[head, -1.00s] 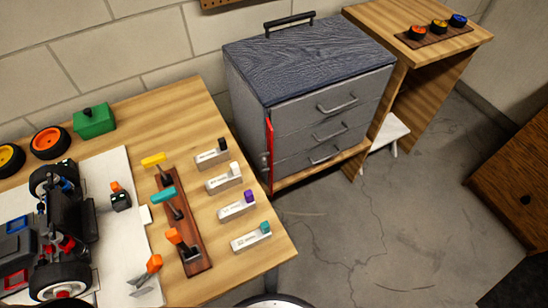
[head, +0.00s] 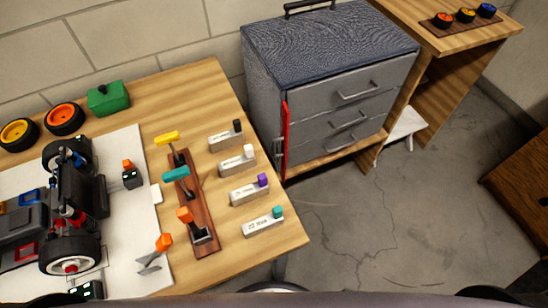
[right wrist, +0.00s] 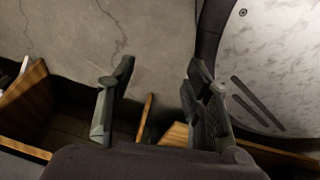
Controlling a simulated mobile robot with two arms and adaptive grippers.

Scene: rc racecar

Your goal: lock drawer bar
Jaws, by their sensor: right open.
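The grey drawer cabinet (head: 262,95) stands behind and to the right of the workbench in the head view. Its three drawers look closed, with handles on the top drawer (head: 358,90), middle drawer (head: 348,119) and bottom drawer (head: 340,144). The red lock bar (head: 286,138) stands upright along the left edge of the cabinet front, beside the drawers. My right gripper (right wrist: 155,85) is open and empty in the right wrist view, above the floor. No gripper shows in the head view, and my left gripper is out of sight.
The wooden workbench (head: 200,90) on the left holds a car chassis (head: 75,200), a tool rack (head: 190,200), several labelled blocks and a green box (head: 108,98). A side table (head: 470,40) stands right of the cabinet. Open floor (head: 400,220) lies before the cabinet.

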